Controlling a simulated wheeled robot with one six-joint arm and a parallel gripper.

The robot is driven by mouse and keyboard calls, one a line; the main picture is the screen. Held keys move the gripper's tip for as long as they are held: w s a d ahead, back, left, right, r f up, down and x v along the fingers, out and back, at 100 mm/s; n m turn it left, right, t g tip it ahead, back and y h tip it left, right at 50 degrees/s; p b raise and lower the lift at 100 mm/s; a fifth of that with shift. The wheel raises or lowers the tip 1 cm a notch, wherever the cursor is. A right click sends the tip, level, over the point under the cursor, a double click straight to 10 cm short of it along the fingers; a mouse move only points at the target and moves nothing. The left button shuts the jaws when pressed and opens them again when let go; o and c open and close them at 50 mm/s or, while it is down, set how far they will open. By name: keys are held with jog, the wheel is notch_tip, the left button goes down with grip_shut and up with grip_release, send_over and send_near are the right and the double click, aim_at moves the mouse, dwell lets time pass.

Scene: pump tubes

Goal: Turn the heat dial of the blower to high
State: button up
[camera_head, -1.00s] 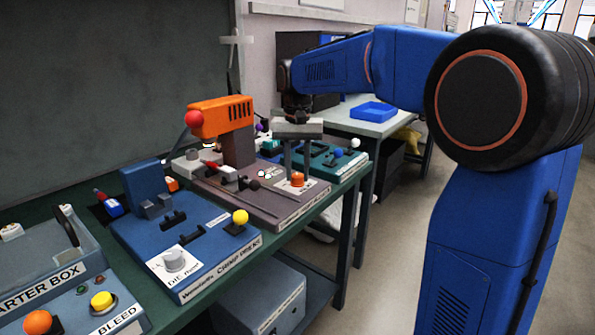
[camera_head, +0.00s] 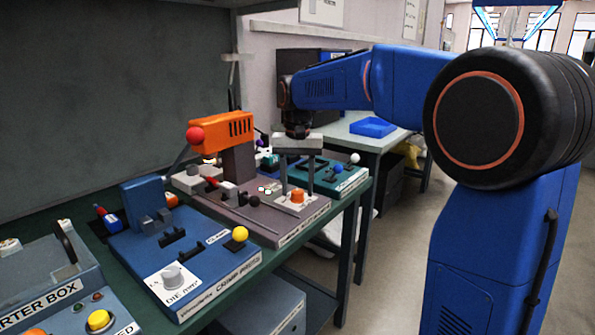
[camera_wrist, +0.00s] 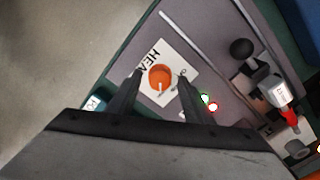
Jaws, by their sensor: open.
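The heat dial is an orange round knob (camera_wrist: 161,78) with a pale pointer mark, on a white label whose visible letters read "HEA" in the wrist view. In the head view the dial (camera_head: 297,196) sits at the front right of the grey blower base (camera_head: 262,216). The orange blower body (camera_head: 222,130) with a red ball at its end stands behind it. My gripper (camera_wrist: 158,76) is open above the dial, with one finger on each side of it in the wrist view. I cannot tell whether the fingers touch it.
A black ball lever (camera_wrist: 241,48), red and green lights (camera_wrist: 208,101) and a long thin rod lie close by on the blower base. A blue crimp press (camera_head: 185,250) stands to the left and a teal unit (camera_head: 345,180) to the right. Floor is free in front.

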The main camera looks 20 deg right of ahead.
aim_at(298, 191)
notch_tip(298, 191, up, 17)
dwell(0.5)
jog(key=shift+s, duration=0.1)
jog(key=s+d+f+n+t, duration=0.2)
jog(key=s+d+f, duration=0.1)
jog(key=s+f, duration=1.1)
jog(key=s+d+f+n+t, duration=0.2)
jog(key=s+d+f, duration=0.2)
jog(key=s+f, duration=1)
jog(key=s, duration=0.5)
jog(key=shift+f+t, duration=0.4)
